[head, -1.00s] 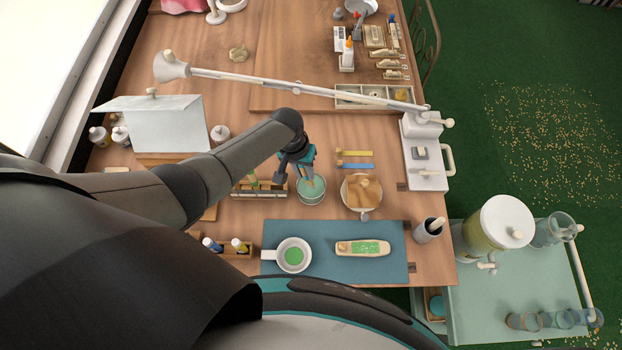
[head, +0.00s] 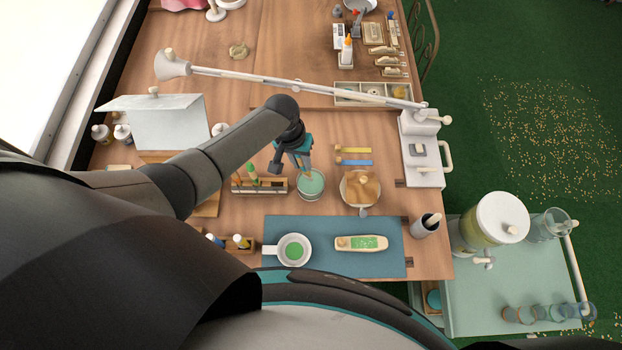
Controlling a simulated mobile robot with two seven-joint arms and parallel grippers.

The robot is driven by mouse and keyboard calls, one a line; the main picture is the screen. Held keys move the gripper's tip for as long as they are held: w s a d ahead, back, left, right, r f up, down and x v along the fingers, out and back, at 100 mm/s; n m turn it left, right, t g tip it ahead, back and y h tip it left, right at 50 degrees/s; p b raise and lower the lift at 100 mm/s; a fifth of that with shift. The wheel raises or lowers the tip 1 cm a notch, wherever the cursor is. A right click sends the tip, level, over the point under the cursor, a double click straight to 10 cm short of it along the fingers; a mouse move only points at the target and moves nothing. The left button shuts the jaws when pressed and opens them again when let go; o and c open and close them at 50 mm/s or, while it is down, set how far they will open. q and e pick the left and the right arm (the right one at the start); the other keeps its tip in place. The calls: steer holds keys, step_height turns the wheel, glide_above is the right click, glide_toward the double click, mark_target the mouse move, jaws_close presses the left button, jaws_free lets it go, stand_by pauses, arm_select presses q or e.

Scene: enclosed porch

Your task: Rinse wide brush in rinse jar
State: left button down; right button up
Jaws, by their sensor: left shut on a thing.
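My left gripper (head: 302,164) is shut on the wide brush (head: 308,173), of which only a short tan piece shows below the fingers. The brush points down at the rinse jar (head: 311,197), a round clear jar with green liquid, in the middle of the table. The brush overlaps the jar's back rim in this view; I cannot tell how deep its tip is. The bristles are hard to make out. My right gripper is not in view.
A brush rack (head: 262,186) stands just left of the jar, and a tan bowl (head: 352,199) stands to its right. In front, a blue mat (head: 330,225) bears a white cup (head: 292,263) and a palette-like tray (head: 361,253). A lamp arm (head: 290,84) spans the table behind.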

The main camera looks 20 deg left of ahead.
arm_select(q)
steer(key=shift+r, duration=0.1)
steer(key=shift+r, duration=2.45)
